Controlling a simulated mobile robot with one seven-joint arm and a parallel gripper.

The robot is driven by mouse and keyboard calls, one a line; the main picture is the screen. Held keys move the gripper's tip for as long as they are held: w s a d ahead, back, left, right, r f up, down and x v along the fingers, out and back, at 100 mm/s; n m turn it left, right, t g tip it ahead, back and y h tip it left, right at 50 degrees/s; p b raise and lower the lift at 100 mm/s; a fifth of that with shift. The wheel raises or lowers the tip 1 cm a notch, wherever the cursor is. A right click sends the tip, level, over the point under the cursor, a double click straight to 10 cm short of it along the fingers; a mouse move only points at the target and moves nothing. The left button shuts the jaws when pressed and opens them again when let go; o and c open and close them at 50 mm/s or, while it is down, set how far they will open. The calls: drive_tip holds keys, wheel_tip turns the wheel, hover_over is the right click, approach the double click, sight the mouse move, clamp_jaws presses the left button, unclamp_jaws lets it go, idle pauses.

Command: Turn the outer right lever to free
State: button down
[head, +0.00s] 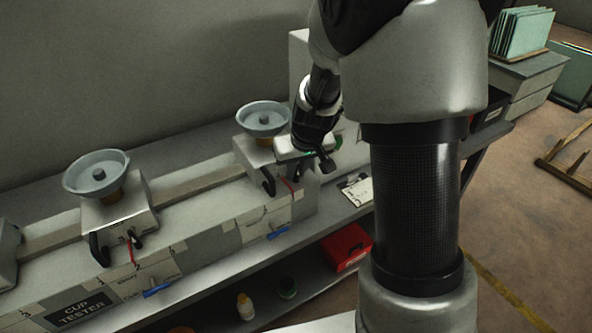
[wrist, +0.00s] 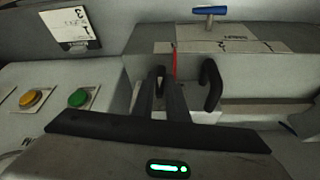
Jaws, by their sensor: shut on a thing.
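The right cup unit of the grey bench machine bears a shallow grey cup (head: 263,118). A black curved lever (head: 268,181) hangs at the unit's left side in the head view; it also shows in the wrist view (wrist: 211,84), apart from my fingers. My gripper (head: 325,164) is at the unit's right side. In the wrist view my gripper (wrist: 165,82) has its two dark fingers close together, shut on the outer right lever, which they mostly hide. A thin red strip (wrist: 174,62) shows just beyond the fingertips. The lever's exact angle cannot be told.
A blue handle (wrist: 209,11) sticks out of the machine's front. Yellow (wrist: 31,98) and green (wrist: 78,98) buttons lie left of the fingers in the wrist view. A second cup unit (head: 117,216) stands farther left. A red box (head: 347,247) sits on the shelf below.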

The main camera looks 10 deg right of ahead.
drive_tip(key=shift+d+f+b, duration=0.1)
drive_tip(key=shift+f+b, duration=0.1)
drive_tip(key=shift+b, duration=0.15)
drive_tip(key=shift+d+f+y+b, duration=0.15)
drive_tip(key=shift+y+b, duration=0.35)
drive_tip(key=shift+b, duration=0.75)
drive_tip(key=y+b, duration=0.1)
drive_tip(key=b, duration=0.2)
drive_tip(key=shift+w+d+f+m+g, duration=0.1)
drive_tip(key=shift+m+g, duration=0.2)
drive_tip(key=shift+d+g+y+b, duration=0.1)
drive_tip(key=shift+g+y+b, duration=0.2)
drive_tip(key=shift+y+b, duration=0.75)
drive_tip(key=shift+d+m+g+y+b, duration=0.1)
drive_tip(key=shift+m+g+y+b, duration=0.35)
drive_tip(key=shift+y, duration=0.8)
drive_tip(key=y, duration=0.3)
drive_tip(key=m+g+y+b, duration=0.1)
drive_tip(key=y, duration=0.1)
drive_tip(key=shift+w+d+f+m+y, duration=0.1)
drive_tip(key=shift+d+m+y, duration=0.15)
drive_tip(key=shift+y, duration=0.15)
drive_tip(key=shift+f+m+y+b, duration=0.15)
drive_tip(key=shift+m+y+b, duration=0.15)
drive_tip(key=shift+y, duration=0.7)
drive_tip(key=shift+f+m+y+b, duration=0.15)
drive_tip(key=shift+m+y, duration=0.15)
drive_tip(key=shift+y, duration=0.7)
drive_tip(key=shift+a+r, duration=0.1)
